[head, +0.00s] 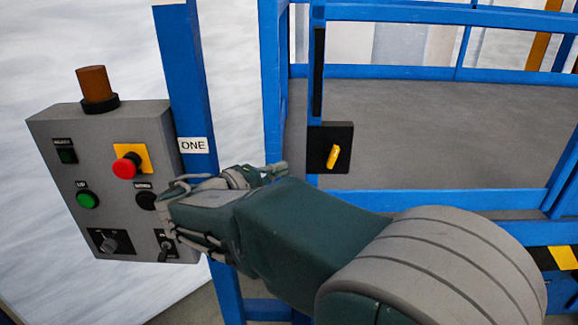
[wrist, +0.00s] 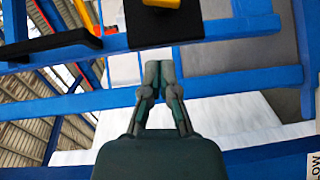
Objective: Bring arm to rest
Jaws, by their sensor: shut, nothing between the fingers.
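My gripper (wrist: 159,68) is shut and empty in the wrist view, its two fingers together in front of the blue rails. In the head view my arm reaches in from the lower right and folds back at the wrist. The small grey fingers (head: 276,169) point right there, between the control box and the yellow handle. They appear apart from both, though the depth gap is hard to judge.
A grey control box (head: 105,225) with a red button (head: 126,167) and green button (head: 87,200) stands left, partly behind my wrist. A blue post (head: 185,90) carries a "ONE" label. A yellow handle (head: 333,156) sits on a black plate. Blue rails (head: 400,72) surround a grey floor.

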